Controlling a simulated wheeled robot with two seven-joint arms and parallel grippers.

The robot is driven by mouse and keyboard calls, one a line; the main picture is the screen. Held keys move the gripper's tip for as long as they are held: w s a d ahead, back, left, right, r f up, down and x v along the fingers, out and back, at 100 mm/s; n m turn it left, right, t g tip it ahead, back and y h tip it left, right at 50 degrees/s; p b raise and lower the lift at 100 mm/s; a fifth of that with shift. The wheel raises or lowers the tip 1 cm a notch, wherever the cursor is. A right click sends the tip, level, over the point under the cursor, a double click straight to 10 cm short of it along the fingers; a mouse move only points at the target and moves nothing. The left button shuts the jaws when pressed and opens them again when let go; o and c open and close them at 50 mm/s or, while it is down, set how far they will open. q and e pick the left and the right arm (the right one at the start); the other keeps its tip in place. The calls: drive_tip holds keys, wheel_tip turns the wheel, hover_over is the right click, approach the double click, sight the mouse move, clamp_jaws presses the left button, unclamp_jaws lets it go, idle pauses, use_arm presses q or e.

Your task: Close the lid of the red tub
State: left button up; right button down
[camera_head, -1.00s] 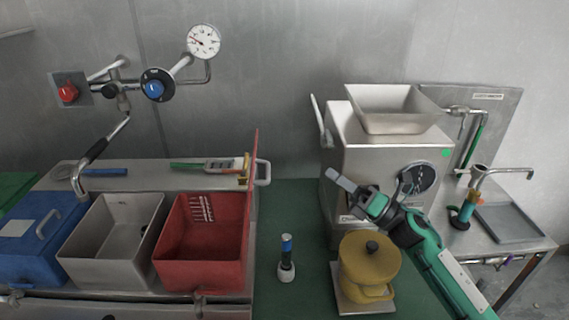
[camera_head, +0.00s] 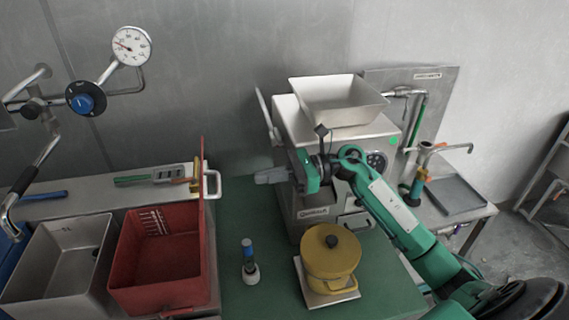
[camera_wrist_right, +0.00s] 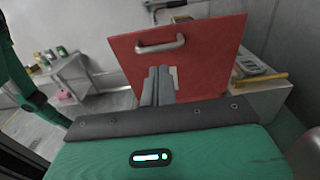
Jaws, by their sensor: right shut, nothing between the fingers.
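The red tub (camera_head: 165,297) stands open at the left in the head view, its inside visible. Its red lid (camera_head: 203,160) stands upright at the tub's right edge, seen almost edge-on, with a metal handle (camera_head: 213,185) on its right face. My right gripper (camera_head: 260,178) is shut and empty, to the right of the lid and pointing toward it, with a gap between. In the right wrist view the shut fingers (camera_wrist_right: 158,78) point at the lid's handle side (camera_wrist_right: 210,50), just below the handle (camera_wrist_right: 161,45). My left gripper is not in view.
An open grey tub (camera_head: 50,285) stands left of the red one. A yellow pot (camera_head: 330,262), a small upright flashlight-like object (camera_head: 249,265) and the steel grinder (camera_head: 312,215) stand to the right. Scoop-like tools (camera_head: 165,174) lie behind the tub. Green counter is clear beside the lid.

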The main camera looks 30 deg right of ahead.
drive_tip(key=p+x, duration=0.3)
drive_tip(key=x, duration=0.4)
idle(0.3)
